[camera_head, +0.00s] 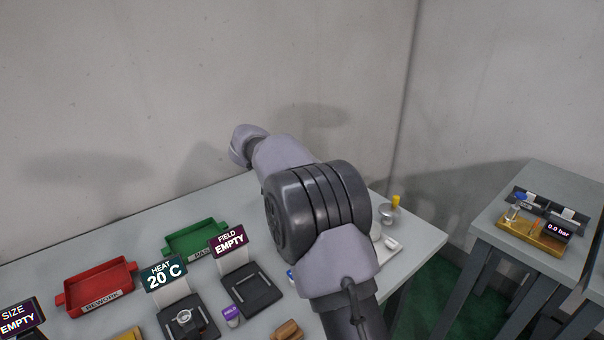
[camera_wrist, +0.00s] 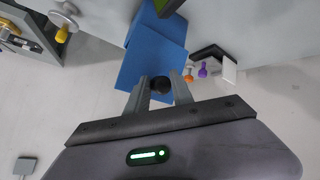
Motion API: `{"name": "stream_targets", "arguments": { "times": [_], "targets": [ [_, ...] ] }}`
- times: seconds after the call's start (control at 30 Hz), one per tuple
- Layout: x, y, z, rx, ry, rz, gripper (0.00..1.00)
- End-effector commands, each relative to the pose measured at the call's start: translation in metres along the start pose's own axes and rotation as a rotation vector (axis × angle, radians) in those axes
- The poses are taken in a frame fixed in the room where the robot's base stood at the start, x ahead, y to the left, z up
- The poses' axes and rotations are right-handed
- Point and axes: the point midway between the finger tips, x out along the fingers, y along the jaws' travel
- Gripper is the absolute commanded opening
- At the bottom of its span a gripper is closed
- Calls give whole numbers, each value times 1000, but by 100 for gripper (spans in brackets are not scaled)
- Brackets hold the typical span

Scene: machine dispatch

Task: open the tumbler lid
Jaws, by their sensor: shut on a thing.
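My gripper (camera_wrist: 161,90) shows in the wrist view with its two fingers closed on a small black knob (camera_wrist: 161,85). The knob sits at the edge of a flat blue panel (camera_wrist: 150,65), which looks like the tumbler lid. Another blue face (camera_wrist: 153,25) adjoins the panel, with a green patch beyond it. I cannot tell from this view whether the lid is lifted. In the head view my arm hides the gripper and the tumbler.
A red REWORK tray (camera_head: 68,297), a green tray (camera_head: 168,250), a heat station (camera_head: 175,322) and a field station (camera_head: 262,298) stand on the table. A yellow-handled metal part (camera_head: 388,214) is near its right edge. A second table (camera_head: 568,185) stands right, beyond a floor gap.

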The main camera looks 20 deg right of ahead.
Motion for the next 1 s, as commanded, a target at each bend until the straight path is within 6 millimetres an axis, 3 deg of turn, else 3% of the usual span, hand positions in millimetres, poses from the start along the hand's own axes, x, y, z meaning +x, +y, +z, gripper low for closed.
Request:
{"name": "stream_targets", "arguments": {
  "times": [0.03,0.67,0.7,0.8,1.0],
  "targets": [
    [3,-6,8,-4,-10,-5,0],
    [1,-10,12,-6,-15,-4,0],
    [1,-10,12,-6,-15,-4,30],
    [1,-9,11,-5,-13,-4,46],
    [0,-7,8,-3,-7,-3,46]
  ]
}}
